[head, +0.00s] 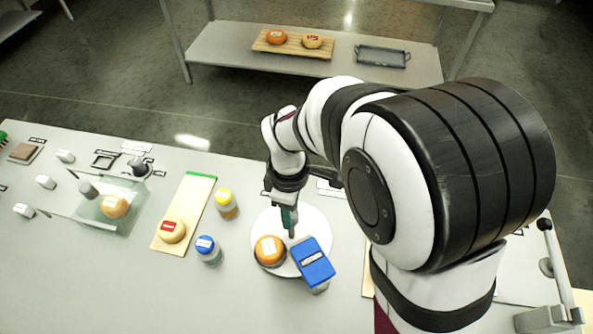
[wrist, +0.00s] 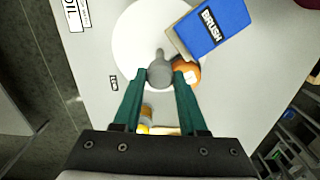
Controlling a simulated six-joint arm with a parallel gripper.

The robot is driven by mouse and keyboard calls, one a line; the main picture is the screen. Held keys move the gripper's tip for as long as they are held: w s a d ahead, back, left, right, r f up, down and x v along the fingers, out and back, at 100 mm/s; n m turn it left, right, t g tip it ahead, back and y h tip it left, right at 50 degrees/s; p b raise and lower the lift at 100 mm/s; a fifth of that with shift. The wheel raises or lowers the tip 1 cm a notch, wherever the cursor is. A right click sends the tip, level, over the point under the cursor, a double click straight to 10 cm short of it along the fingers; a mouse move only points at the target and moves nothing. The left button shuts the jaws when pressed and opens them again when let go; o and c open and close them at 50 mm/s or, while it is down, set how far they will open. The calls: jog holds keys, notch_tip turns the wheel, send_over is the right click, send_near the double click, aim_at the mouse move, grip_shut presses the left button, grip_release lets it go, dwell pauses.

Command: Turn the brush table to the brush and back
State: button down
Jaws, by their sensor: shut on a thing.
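The brush table, a round white disc (head: 312,226), lies on the counter; it also shows in the wrist view (wrist: 132,38). A grey upright peg (wrist: 160,72) stands near its rim. My gripper (head: 289,222) has its teal fingers shut on this peg. An orange cheese wheel (head: 270,251) with a label sits on the disc at its left front; the wrist view shows it (wrist: 188,68) partly hidden beside the right finger. The blue brush block (head: 314,261), marked BRUSH, overhangs the disc's right front edge; it also fills the upper right of the wrist view (wrist: 220,22).
A yellow-capped jar (head: 226,205) and a blue-capped jar (head: 208,250) stand left of the disc. A board (head: 190,200) with a yellow cheese (head: 172,230) lies further left, beside a glassy slab with another cheese (head: 115,206). A back shelf holds two cheeses and a tray (head: 382,56).

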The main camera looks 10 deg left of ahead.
jog(key=shift+n, duration=7.8)
jog(key=shift+c, duration=2.2)
grip_release()
jog(key=shift+r, duration=0.1)
